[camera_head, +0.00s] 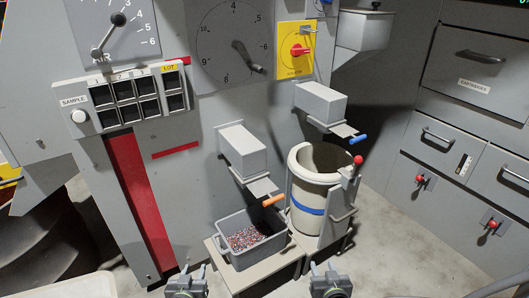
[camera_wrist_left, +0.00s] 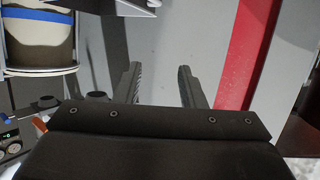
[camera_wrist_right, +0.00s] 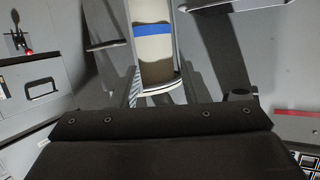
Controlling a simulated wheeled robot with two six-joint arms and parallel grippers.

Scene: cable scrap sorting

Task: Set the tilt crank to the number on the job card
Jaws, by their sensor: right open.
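A round numbered dial (camera_head: 215,50) is on the grey machine front, with a black crank (camera_head: 240,50) whose arm points to the lower right, roughly between 6 and 7. I cannot read which one is marked tilt. I make out no job card. My left gripper (camera_head: 187,272) is open and empty, low in front of the machine; its fingers show apart in the left wrist view (camera_wrist_left: 160,80). My right gripper (camera_head: 328,270) is open and empty, below the round bin.
A grey tray of scrap bits (camera_head: 220,256) and a cream round bin with a blue band (camera_head: 295,195) stand below the chutes with orange and blue handles. A yellow plate with a red rotary switch (camera_head: 297,50) is right of the dial. Drawers (camera_head: 470,90) line the right.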

